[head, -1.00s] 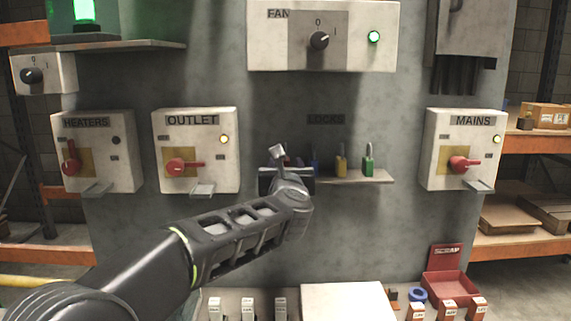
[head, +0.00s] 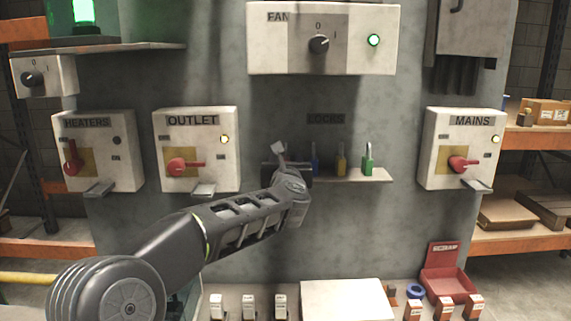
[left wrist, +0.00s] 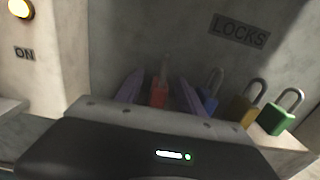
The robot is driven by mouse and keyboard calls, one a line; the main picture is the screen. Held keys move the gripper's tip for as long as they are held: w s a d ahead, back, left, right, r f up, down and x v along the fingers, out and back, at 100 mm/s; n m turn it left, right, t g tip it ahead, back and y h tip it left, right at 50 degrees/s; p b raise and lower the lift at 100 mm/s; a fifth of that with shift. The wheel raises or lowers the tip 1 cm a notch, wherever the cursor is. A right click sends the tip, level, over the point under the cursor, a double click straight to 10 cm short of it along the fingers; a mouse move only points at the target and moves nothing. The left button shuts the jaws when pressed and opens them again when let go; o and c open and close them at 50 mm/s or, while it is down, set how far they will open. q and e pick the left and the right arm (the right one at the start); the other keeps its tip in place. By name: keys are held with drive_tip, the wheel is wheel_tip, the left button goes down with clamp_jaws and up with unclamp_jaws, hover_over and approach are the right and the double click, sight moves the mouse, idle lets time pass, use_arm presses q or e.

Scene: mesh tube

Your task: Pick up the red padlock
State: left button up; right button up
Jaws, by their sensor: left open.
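The red padlock (left wrist: 159,92) stands on the shelf under the LOCKS label, seen in the left wrist view. Its shackle is dim and hard to make out. My left gripper (left wrist: 160,80) is open, with one finger on each side of the red padlock. I cannot tell whether the fingers touch it. In the head view my left gripper (head: 287,172) is at the left end of the lock shelf (head: 355,175) and hides the red padlock. My right gripper is not in view.
Blue (left wrist: 209,92), yellow (left wrist: 244,106) and green (left wrist: 276,119) padlocks stand in a row to the right, the blue one close to my right-hand finger. The OUTLET box (head: 197,150) juts out to the left. The wall right of the shelf is clear up to the MAINS box (head: 460,150).

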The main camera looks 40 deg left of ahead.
use_arm(q)
clamp_jaws()
idle(0.5)
